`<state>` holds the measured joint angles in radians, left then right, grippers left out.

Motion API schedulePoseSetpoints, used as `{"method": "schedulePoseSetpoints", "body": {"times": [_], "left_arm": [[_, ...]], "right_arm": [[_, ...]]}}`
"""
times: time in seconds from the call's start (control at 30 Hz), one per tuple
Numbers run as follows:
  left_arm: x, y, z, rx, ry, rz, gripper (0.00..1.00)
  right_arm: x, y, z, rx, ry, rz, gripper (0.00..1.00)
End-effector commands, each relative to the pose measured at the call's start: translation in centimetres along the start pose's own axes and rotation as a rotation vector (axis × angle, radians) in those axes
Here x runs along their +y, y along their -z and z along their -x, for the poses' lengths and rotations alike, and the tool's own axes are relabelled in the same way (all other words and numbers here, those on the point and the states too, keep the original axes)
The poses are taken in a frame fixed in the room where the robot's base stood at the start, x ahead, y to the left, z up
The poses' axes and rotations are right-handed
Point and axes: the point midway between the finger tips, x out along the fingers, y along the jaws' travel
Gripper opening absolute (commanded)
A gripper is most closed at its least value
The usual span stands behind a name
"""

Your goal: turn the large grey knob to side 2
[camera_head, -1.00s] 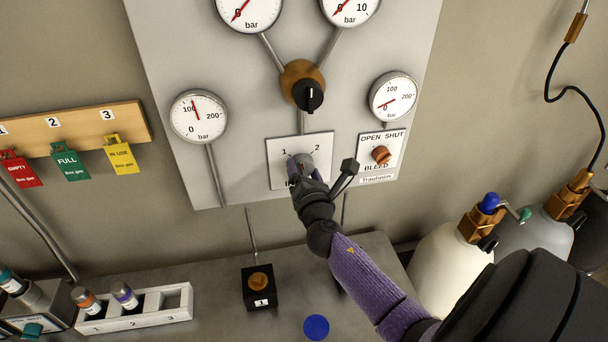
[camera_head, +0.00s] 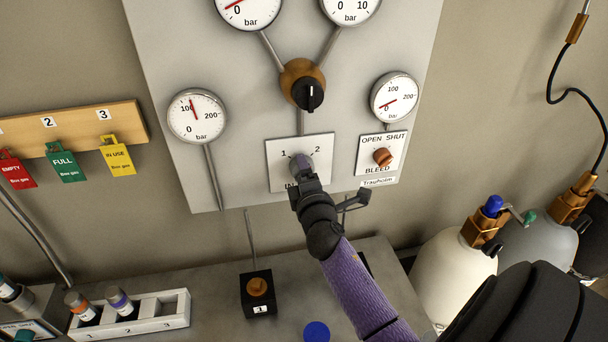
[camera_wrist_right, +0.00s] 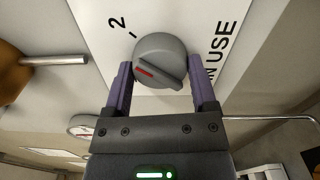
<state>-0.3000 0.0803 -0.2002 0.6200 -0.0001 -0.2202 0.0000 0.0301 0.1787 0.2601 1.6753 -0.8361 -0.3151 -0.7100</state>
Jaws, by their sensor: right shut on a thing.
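The large grey knob (camera_wrist_right: 160,60) with a red mark sits on a white plate (camera_head: 281,176) marked 1, 2 and IN USE; the knob (camera_head: 302,165) is partly hidden in the head view. My right gripper (camera_wrist_right: 159,80) is shut on the knob, one purple finger at each side. The red mark points left and slightly up in the wrist view, short of the tick by the 2. The right gripper (camera_head: 303,176) reaches up from below in the head view. My left gripper is not in view.
A black selector (camera_head: 308,95) is above the plate, the orange bleed knob (camera_head: 382,156) to its right. Gauges (camera_head: 197,116) surround them. Below are a bench with a black box (camera_head: 258,293) and a vial rack (camera_head: 160,316). Gas cylinders (camera_head: 455,265) stand at right.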

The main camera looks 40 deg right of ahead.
Motion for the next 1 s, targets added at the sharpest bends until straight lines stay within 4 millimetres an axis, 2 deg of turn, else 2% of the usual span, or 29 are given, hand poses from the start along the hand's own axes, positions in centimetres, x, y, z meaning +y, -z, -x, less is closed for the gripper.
{"method": "schedulePoseSetpoints", "body": {"times": [0.3,0.87,0.9,1.0], "left_arm": [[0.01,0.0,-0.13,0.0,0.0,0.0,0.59],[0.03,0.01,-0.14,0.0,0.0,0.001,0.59],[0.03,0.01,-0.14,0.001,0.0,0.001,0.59],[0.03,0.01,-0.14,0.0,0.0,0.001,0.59]], "right_arm": [[-0.07,0.0,0.01,0.0,0.001,-0.113,0.15],[-0.08,0.0,0.02,0.0,0.002,-0.138,0.15],[-0.08,0.0,0.02,0.0,0.002,-0.138,0.8],[-0.07,0.0,0.01,0.0,0.002,-0.137,1.0]]}}
